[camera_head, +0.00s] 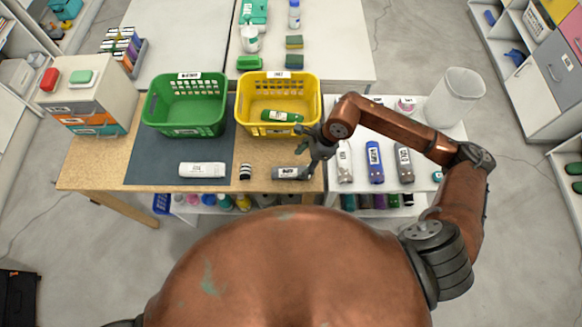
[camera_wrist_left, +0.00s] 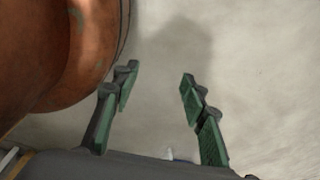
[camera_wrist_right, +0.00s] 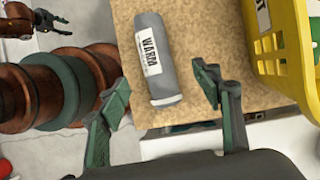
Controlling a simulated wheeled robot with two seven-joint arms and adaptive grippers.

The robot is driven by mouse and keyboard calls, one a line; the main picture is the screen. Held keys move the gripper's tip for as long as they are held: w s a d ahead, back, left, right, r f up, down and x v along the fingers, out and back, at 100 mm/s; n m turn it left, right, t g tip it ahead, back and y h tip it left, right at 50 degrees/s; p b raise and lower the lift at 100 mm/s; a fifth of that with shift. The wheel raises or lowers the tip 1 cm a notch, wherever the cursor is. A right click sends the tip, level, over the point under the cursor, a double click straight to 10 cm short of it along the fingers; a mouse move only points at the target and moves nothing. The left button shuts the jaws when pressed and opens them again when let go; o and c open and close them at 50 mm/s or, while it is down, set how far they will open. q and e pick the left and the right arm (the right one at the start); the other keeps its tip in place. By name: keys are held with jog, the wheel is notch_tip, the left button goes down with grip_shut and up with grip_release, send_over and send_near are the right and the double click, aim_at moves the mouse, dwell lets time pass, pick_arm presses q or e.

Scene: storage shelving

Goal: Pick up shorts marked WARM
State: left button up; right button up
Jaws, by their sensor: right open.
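The shorts marked WARM are a grey roll (camera_wrist_right: 156,60) with a white label reading WARM in the right wrist view. In the head view the grey roll (camera_head: 289,173) lies at the front edge of the wooden table, below the yellow basket. My left gripper (camera_wrist_left: 160,73) is open and empty above bare floor.
The yellow basket (camera_head: 311,98) holds a green roll (camera_head: 282,116). A green basket (camera_head: 187,128) stands left of it. A white roll (camera_head: 202,170) and a small black-and-white roll (camera_head: 245,172) lie to the left. A blue roll (camera_head: 375,162) and others lie on the white table at right.

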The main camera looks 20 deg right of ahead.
aim_at(294, 169)
jog(key=shift+x, duration=1)
jog(key=x, duration=0.2)
jog(key=shift+a+f, duration=0.2)
jog(key=shift+a, duration=0.15)
jog(key=shift+a+f, duration=0.15)
jog(key=shift+f, duration=0.15)
jog(key=shift+w+f, duration=0.1)
jog(key=shift+f, duration=0.15)
jog(key=c, duration=1.2)
pick_arm(q)
jog(key=shift+s+r, duration=0.1)
jog(key=shift+s, duration=0.55)
pick_arm(e)
jog(key=shift+c, duration=0.7)
